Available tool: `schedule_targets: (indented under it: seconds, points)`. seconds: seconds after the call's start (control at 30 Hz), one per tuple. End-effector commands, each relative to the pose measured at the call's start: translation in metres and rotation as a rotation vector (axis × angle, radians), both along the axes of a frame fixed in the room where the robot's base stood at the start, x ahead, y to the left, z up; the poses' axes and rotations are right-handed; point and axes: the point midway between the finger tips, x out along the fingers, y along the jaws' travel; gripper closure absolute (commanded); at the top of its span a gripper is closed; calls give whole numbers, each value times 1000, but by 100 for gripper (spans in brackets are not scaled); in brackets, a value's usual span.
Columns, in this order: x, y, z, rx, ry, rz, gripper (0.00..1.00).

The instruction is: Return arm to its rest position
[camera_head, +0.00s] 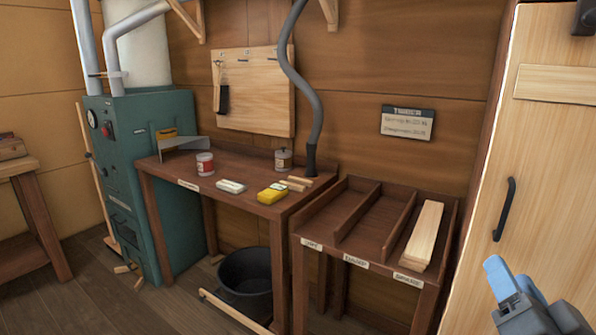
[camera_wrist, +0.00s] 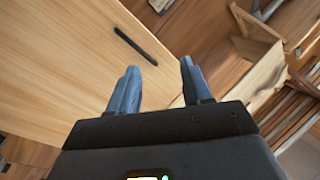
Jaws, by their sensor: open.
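My gripper (camera_head: 507,283) shows at the lower right of the head view, in front of the pale wooden door. Only one blue fingertip and part of the grey gripper body are clear there. In the wrist view my gripper (camera_wrist: 160,88) has its two blue fingers spread apart with nothing between them. Behind the fingers is the light wooden door (camera_wrist: 60,70) with its black handle (camera_wrist: 135,45). The rest of my arm is out of the head view.
A sorting rack (camera_head: 340,222) with labelled compartments stands left of the door (camera_head: 545,140); pale boards (camera_head: 424,235) lie in its right compartment. A workbench (camera_head: 240,197) holds tins, a yellow item and small sticks. A black bucket (camera_head: 245,275) sits below. A green machine (camera_head: 122,150) stands left.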

Motion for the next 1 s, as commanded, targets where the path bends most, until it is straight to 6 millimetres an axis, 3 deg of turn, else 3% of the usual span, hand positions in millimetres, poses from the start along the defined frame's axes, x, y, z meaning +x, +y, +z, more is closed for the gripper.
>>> schedule_targets:
  seconds: [0.03, 0.2, 0.5, 0.8, 1.0]
  points:
    - [-16, 5, -18, -42, 38, 23, 51]
    - [-65, 22, -62, -175, 133, 102, 51]
    - [-167, 54, -115, -346, 268, 227, 51]
    - [-272, 83, -130, -452, 370, 305, 51]
    - [-322, 96, -124, -493, 417, 319, 51]
